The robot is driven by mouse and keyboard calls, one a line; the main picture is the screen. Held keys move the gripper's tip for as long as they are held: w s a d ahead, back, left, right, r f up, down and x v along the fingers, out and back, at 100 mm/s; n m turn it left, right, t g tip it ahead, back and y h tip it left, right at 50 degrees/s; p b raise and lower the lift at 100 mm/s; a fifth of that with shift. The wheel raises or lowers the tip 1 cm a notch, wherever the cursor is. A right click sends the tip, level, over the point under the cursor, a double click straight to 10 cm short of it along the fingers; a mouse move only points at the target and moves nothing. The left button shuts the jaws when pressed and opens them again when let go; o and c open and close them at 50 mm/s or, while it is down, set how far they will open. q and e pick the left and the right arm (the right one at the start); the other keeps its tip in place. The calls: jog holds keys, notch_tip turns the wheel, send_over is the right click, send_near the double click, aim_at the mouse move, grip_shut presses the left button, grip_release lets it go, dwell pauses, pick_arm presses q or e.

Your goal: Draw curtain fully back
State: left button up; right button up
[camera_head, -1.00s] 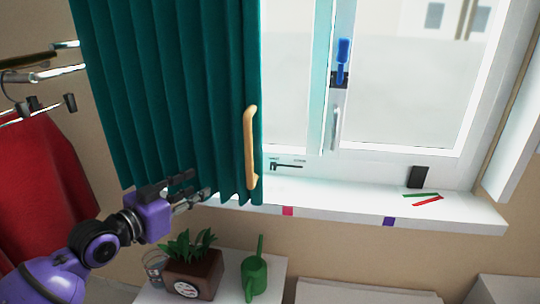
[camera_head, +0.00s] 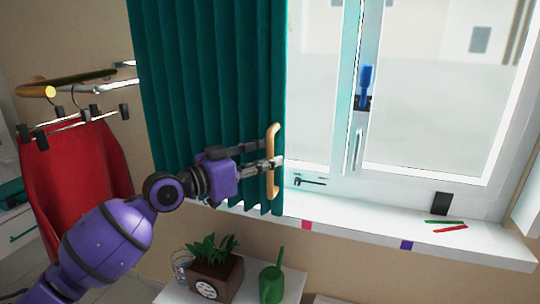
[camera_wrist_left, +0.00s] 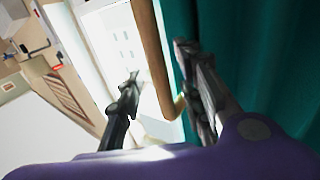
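The green curtain (camera_head: 210,90) hangs in folds over the left part of the window. A wooden handle (camera_head: 272,182) stands upright along its right edge. My left gripper (camera_head: 271,154) is at the middle of the handle, its fingers level with the bar. In the left wrist view, the handle (camera_wrist_left: 151,55) runs between the two parted fingers (camera_wrist_left: 156,70), with gaps to them, and the curtain (camera_wrist_left: 270,50) is behind the right finger. The fingers are open; contact with the handle cannot be told. My right gripper is not in view.
A white sill (camera_head: 380,233) carries a black block (camera_head: 441,203) and green and red sticks. A potted plant (camera_head: 214,275) and green watering can (camera_head: 272,284) stand below. A red garment (camera_head: 75,175) hangs left. The glass right of the curtain is clear.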

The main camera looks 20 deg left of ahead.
pick_arm(q)
jog(key=shift+x, duration=0.8)
jog(key=shift+f, duration=0.1)
grip_shut()
